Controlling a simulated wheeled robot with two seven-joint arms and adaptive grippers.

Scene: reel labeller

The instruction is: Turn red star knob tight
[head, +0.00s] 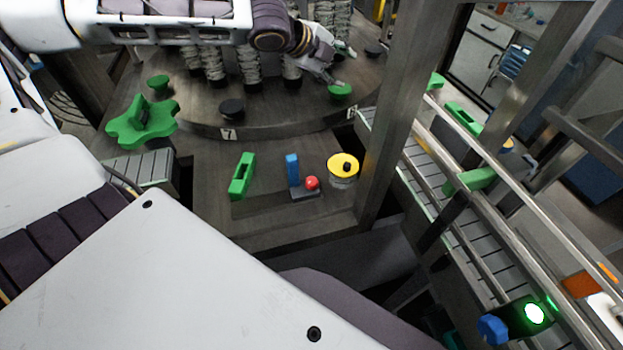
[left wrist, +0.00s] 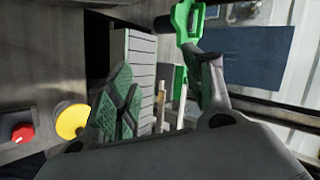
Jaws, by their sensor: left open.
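A small round red knob (head: 312,183) sits on a dark block beside a blue upright post (head: 292,169). At this size I cannot tell whether it is star-shaped. A red knob (left wrist: 22,133) also shows at the left edge of the left wrist view, beside a yellow disc (left wrist: 71,121). My left gripper (head: 343,68) is open and empty at the top middle, above the turntable edge and well apart from the red knob. Its open fingers (left wrist: 160,75) show in the left wrist view with nothing between them. My right gripper is not in view.
A yellow-topped reel (head: 343,166) stands right of the knob, and a green handle (head: 242,175) left of it. A green star wheel (head: 143,122) is at the left. A metal post (head: 395,100) and a conveyor (head: 470,235) with rails bound the right side.

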